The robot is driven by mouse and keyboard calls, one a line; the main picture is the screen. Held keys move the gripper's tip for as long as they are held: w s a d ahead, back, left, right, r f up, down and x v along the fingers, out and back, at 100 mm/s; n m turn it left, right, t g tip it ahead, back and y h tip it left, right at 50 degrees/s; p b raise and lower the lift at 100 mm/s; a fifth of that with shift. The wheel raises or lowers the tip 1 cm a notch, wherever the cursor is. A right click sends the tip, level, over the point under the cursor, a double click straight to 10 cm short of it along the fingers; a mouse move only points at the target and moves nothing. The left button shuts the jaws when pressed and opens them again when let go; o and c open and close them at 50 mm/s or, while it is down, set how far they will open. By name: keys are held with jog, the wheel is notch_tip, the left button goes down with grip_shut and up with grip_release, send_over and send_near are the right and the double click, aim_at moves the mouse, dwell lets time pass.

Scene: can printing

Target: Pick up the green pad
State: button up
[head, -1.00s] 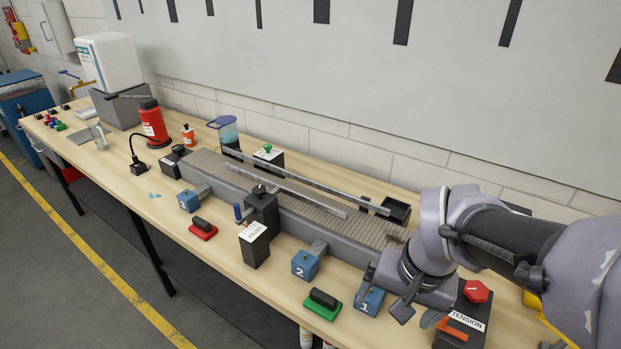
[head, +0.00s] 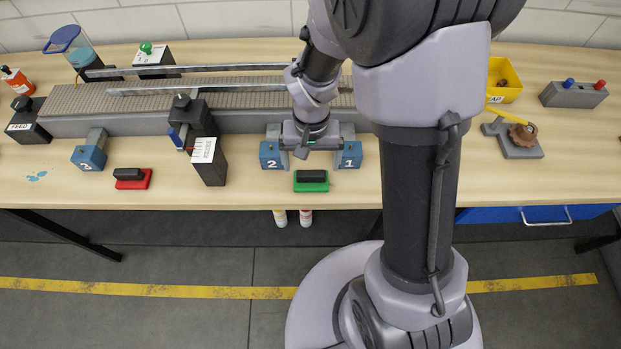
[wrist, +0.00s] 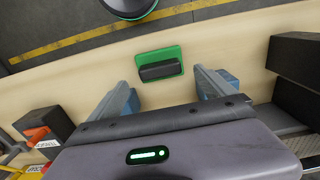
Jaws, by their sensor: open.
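The green pad (head: 311,187) is a flat green plate with a black block-shaped grip on top. It lies near the front edge of the table, between and in front of blue blocks 2 (head: 270,156) and 1 (head: 349,156). The pad also shows in the wrist view (wrist: 158,56), above the middle, unobstructed. My gripper (head: 308,149) is open and empty. It is above and behind the pad, level with the gap between the two blocks, and apart from the pad.
A similar red pad (head: 146,184) lies to the left, near block 3 (head: 89,158). A dark post with a white label (head: 203,150) stands between. The conveyor (head: 240,121) runs behind the blocks. The table between the red and green pads is mostly bare in front.

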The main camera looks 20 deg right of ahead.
aim_at(311, 173)
notch_tip(311, 173, down, 5)
jog(key=shift+s+f+b, duration=0.1)
jog(key=shift+f+b, duration=0.05)
jog(key=shift+b, duration=0.9)
jog(key=c, duration=1.5)
jog(key=shift+o, duration=0.2)
notch_tip(311, 173, up, 4)
jog(key=shift+r+p, duration=0.2)
jog(key=shift+p, duration=0.85)
jog(key=s+d+p, duration=0.1)
jog(key=s+d, duration=0.9)
jog(key=d, duration=0.1)
jog(key=shift+s+d+r+p, duration=0.35)
jog(key=shift+s+d+r, duration=0.05)
